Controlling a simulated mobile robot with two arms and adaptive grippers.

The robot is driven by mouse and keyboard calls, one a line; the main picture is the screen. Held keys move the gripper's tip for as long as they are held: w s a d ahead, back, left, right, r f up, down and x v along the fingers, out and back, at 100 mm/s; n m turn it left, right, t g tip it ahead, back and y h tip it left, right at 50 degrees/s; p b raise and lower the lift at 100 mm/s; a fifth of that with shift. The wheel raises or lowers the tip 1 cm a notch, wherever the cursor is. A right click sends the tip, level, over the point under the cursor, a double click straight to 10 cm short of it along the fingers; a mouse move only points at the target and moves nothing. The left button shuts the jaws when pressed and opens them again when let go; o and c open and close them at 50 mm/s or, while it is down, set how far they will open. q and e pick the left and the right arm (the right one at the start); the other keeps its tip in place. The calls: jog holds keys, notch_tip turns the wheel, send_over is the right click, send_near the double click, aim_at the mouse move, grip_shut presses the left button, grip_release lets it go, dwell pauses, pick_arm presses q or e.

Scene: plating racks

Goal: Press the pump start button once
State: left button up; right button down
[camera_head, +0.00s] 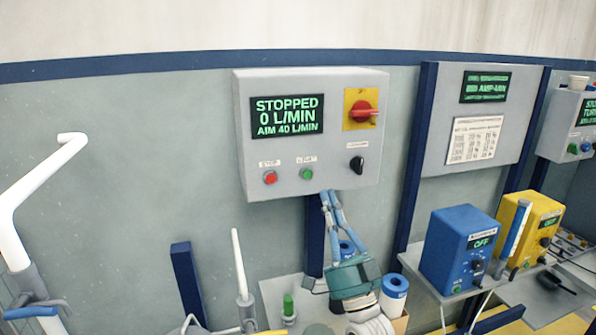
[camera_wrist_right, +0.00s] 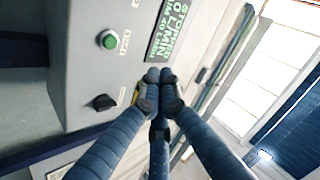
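The grey pump control box (camera_head: 215,78) hangs on the wall in the head view. Its display (camera_head: 287,116) reads STOPPED, 0 L/MIN, AIM 40 L/MIN. The green start button (camera_head: 306,174) is on its lower front, right of the red stop button (camera_head: 270,178). The green button also shows in the right wrist view (camera_wrist_right: 109,40). My right gripper (camera_head: 328,196) has its fingers pointing up, tips together and empty, at the box's lower edge, a little below and right of the green button. In the right wrist view its fingertips (camera_wrist_right: 159,84) meet, apart from the button. My left gripper is not in view.
A black knob (camera_head: 357,165) and a red rotary switch on a yellow plate (camera_head: 361,109) are also on the box. Blue (camera_head: 456,247) and yellow (camera_head: 527,228) units stand at the right. White pipework (camera_head: 45,175) is at the left.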

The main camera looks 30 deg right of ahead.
aim_at(307, 174)
jog(key=shift+s+r, duration=0.15)
jog(key=shift+s, duration=0.05)
jog(key=shift+w+d+b, duration=0.35)
jog(key=shift+w+b, duration=0.25)
jog(key=shift+w, duration=0.85)
jog(key=shift+w+d+b, duration=0.35)
jog(key=shift+w+b, duration=0.25)
jog(key=shift+w, duration=0.85)
jog(key=shift+w+d+b, duration=0.35)
jog(key=shift+w+b, duration=0.25)
jog(key=shift+w, duration=0.85)
jog(key=shift+w, duration=0.15)
jog(key=shift+w, duration=0.3)
